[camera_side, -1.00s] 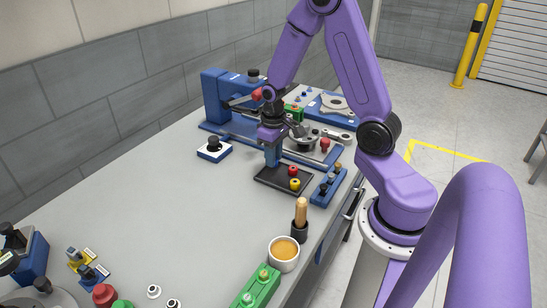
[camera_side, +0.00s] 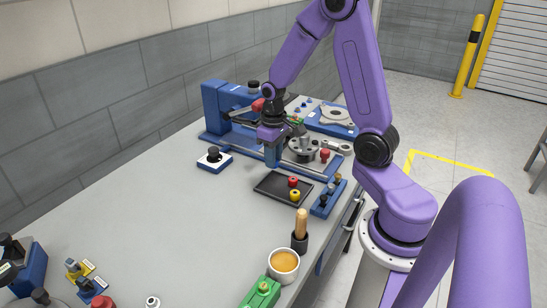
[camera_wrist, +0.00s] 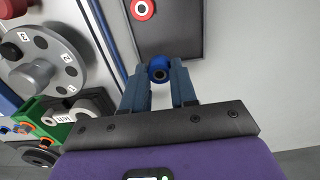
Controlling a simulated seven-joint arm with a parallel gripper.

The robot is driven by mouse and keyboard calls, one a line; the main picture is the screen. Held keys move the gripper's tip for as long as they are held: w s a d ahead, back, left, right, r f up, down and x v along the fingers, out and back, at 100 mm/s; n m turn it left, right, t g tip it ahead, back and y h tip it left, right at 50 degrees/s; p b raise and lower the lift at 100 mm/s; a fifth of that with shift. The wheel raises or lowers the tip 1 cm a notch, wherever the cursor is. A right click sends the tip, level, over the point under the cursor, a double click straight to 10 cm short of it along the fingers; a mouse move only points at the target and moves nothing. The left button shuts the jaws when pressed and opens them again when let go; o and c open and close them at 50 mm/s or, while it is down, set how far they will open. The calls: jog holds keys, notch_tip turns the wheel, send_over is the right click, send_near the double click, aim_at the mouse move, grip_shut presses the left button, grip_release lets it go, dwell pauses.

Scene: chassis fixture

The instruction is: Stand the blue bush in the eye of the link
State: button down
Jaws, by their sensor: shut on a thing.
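The blue bush (camera_wrist: 159,68) is held between the fingertips of my gripper (camera_wrist: 158,78), with its round end and dark bore showing in the wrist view. In the side view my gripper (camera_side: 271,160) hangs just above the back of the dark tray (camera_side: 268,188), and the bush is too small to make out there. A red bush (camera_side: 293,182) and a yellow bush (camera_side: 295,195) stand in the tray. A grey part with a rounded end (camera_side: 338,146) at the fixture's right side looks like the link; its eye is not clear.
A grey disc with numbered holes (camera_wrist: 70,72) and a green block (camera_wrist: 52,128) are left of the gripper in the wrist view. A blue rack (camera_side: 327,200) stands right of the tray. A white-topped block (camera_side: 212,163) is to the left.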

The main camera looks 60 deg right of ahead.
notch_tip(320, 180, up, 18)
jog(key=w+d, duration=0.3)
jog(key=d, duration=0.4)
jog(key=w+d, duration=0.4)
jog(key=d, duration=0.4)
jog(key=shift+s+a+f, duration=0.1)
jog(key=shift+a+f, duration=0.05)
jog(key=shift+f, duration=2.45)
jog(key=shift+w+a+f, duration=0.1)
jog(key=shift+a+f, duration=0.05)
jog(key=shift+f, duration=2.4)
jog(key=shift+s+a+f, duration=0.1)
jog(key=shift+a+f, duration=0.05)
jog(key=shift+f, duration=2.45)
jog(key=shift+f, duration=0.15)
jog(key=shift+f, duration=0.35)
jog(key=shift+f, duration=0.4)
